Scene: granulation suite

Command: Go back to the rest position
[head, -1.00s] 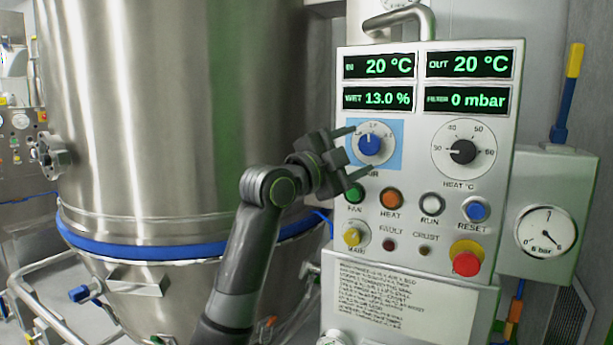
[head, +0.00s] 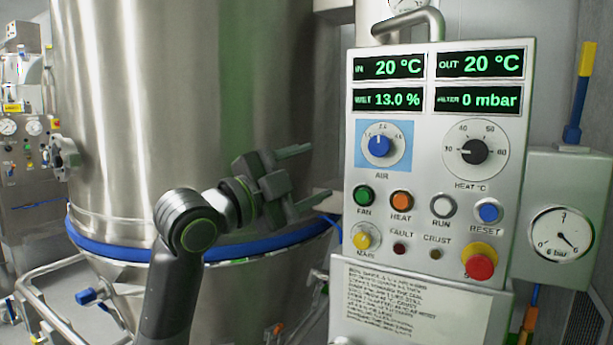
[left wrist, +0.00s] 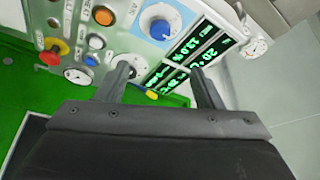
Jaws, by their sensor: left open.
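My left gripper (head: 300,180) is open and empty. In the head view it is in front of the steel vessel, left of the control panel (head: 432,290) and clear of the blue AIR knob (head: 379,146). In the left wrist view, its two fingers (left wrist: 162,88) are spread apart with nothing between them. The panel lies beyond them, with the blue knob (left wrist: 160,28) near the top. My right gripper is in neither view.
The large steel vessel (head: 150,120) with a blue band (head: 130,252) fills the left. A pressure gauge box (head: 565,235) is right of the panel. A red stop button (head: 480,264) sticks out low on the panel. Pipe rails (head: 45,310) run at lower left.

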